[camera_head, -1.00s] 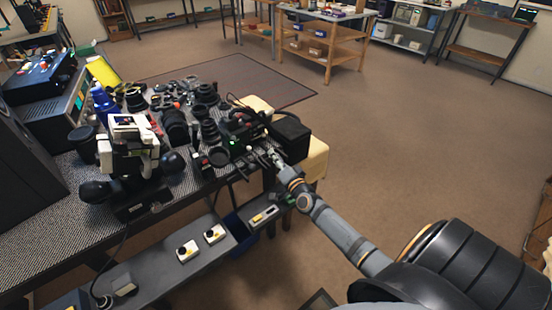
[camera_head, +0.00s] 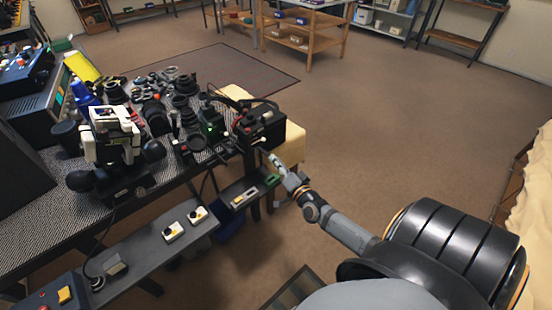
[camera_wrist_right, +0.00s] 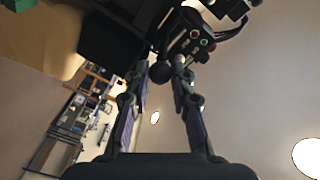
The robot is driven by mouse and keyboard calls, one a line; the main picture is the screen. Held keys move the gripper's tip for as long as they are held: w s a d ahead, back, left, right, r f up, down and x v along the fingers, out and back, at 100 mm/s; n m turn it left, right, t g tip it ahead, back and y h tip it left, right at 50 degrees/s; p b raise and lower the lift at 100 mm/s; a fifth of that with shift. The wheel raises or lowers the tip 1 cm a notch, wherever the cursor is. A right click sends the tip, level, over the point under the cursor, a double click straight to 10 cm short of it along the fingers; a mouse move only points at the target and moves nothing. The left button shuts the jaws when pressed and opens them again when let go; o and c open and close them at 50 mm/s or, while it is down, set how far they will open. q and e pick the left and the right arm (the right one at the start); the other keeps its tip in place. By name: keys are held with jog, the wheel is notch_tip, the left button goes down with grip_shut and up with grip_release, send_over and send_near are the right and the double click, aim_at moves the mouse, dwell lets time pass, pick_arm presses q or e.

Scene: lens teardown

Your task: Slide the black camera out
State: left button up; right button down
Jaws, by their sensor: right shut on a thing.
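Black box-shaped equipment (camera_head: 264,124) sits at the right end of the crowded bench in the head view. I cannot tell for sure which black item there is the black camera. My right gripper (camera_head: 268,158) is low beside the bench's right end, just in front of this equipment. In the right wrist view, the right gripper (camera_wrist_right: 160,82) has its two fingers on either side of a small dark round part (camera_wrist_right: 161,71) and is shut on it. A black body with red and green buttons (camera_wrist_right: 194,40) is just beyond the fingertips. My left gripper is not in view.
Lenses and other black parts (camera_head: 186,115) crowd the bench to the left. A white-and-black device (camera_head: 112,135) stands near the front. A lower grey shelf (camera_head: 150,255) carries small switch boxes. A cream-coloured surface (camera_head: 292,145) lies behind the equipment. Open floor (camera_head: 385,120) is to the right.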

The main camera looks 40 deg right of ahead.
jog(key=shift+s+f, duration=0.1)
jog(key=shift+f, duration=0.1)
jog(key=c, duration=1.5)
grip_release()
jog(key=shift+o, duration=0.4)
jog(key=shift+s, duration=0.15)
jog(key=s+a, duration=0.1)
jog(key=s, duration=1.1)
jog(key=shift+a+r, duration=0.15)
jog(key=shift+a, duration=0.05)
